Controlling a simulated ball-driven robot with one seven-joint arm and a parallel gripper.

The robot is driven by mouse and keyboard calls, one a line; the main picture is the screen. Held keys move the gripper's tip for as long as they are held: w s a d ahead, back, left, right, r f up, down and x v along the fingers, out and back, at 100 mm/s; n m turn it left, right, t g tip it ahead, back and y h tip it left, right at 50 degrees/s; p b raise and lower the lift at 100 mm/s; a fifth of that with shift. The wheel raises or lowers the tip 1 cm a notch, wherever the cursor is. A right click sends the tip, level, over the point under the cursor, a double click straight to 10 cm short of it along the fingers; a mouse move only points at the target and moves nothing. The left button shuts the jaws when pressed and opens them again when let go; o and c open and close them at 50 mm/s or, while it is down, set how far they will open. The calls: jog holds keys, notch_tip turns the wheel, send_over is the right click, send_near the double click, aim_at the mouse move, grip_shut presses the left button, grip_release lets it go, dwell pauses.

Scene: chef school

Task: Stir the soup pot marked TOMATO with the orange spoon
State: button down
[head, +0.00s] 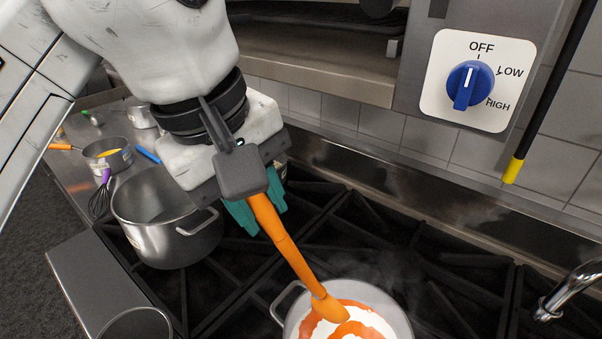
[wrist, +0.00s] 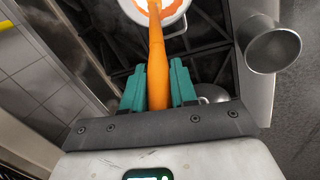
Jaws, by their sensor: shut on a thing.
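My gripper (head: 252,208) has teal fingers and is shut on the orange spoon (head: 284,245). In the wrist view, the spoon (wrist: 157,62) runs up from between the teal fingers (wrist: 158,88). The spoon slants down to a pot (head: 402,325) at the bottom of the head view, and its bowl end is over or in the red and white soup (head: 371,322). I cannot tell how deep it sits. The pot also shows at the top of the wrist view (wrist: 184,16). Much of this pot is cut off, and no TOMATO label shows.
A larger steel pot (head: 180,247) stands on the black stove grates (head: 345,205) to the left. Behind it are a whisk (head: 100,200) and a pan (head: 107,158) on the counter. A blue knob (head: 470,86) points near OFF. A faucet (head: 570,291) is at the right.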

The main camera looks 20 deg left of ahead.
aim_at(295, 263)
jog(key=shift+w+d+f+b, duration=0.1)
jog(key=shift+d+f+b, duration=0.5)
jog(key=shift+f, duration=0.95)
jog(key=shift+w+d+f+b, duration=0.1)
jog(key=shift+d+f+b, duration=0.45)
jog(key=shift+f, duration=1.05)
jog(key=shift+w+d+f+b, duration=0.1)
jog(key=shift+d+f+b, duration=0.5)
jog(key=shift+f, duration=0.95)
jog(key=shift+d, duration=0.15)
